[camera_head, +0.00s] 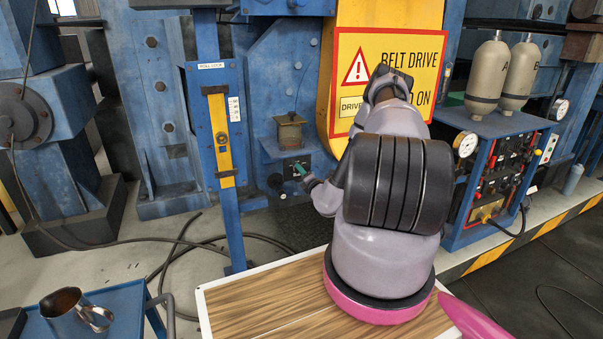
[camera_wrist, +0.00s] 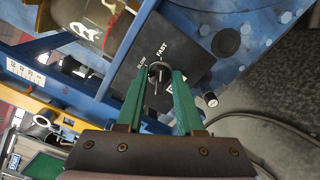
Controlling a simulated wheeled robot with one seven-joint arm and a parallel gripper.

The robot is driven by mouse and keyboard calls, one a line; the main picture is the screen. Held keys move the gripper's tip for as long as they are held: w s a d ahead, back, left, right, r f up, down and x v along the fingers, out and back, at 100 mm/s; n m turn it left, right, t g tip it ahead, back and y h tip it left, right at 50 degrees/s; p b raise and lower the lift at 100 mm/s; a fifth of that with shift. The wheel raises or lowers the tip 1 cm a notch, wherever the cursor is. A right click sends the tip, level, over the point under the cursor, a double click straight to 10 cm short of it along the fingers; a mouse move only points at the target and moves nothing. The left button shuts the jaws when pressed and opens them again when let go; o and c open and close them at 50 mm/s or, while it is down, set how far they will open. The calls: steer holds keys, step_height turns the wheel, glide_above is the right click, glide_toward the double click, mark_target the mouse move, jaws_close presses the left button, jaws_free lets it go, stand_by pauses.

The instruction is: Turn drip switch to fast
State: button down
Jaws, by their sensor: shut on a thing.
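The drip switch (camera_wrist: 158,73) is a small metal toggle on a dark panel (camera_wrist: 190,70), marked FAST and SLOW, in the wrist view. My gripper (camera_wrist: 160,84) has green fingers on either side of the switch and is shut on it near its base. Which mark the lever points to is hard to tell. In the head view my gripper (camera_head: 301,170) reaches the panel (camera_head: 291,162) below a brass-coloured oiler (camera_head: 289,132); my arm stands to its right and the switch itself is too small to make out.
A yellow warning sign (camera_head: 385,75) is behind my arm. A blue control cabinet (camera_head: 497,175) stands at right. A metal jug (camera_head: 75,314) sits on a blue cart at lower left. Cables lie on the floor.

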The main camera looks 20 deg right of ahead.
steer(key=c, duration=0.9)
jaws_free()
steer(key=shift+s, duration=0.1)
steer(key=s, duration=1)
steer(key=shift+s+a, duration=0.15)
steer(key=shift+s, duration=0.2)
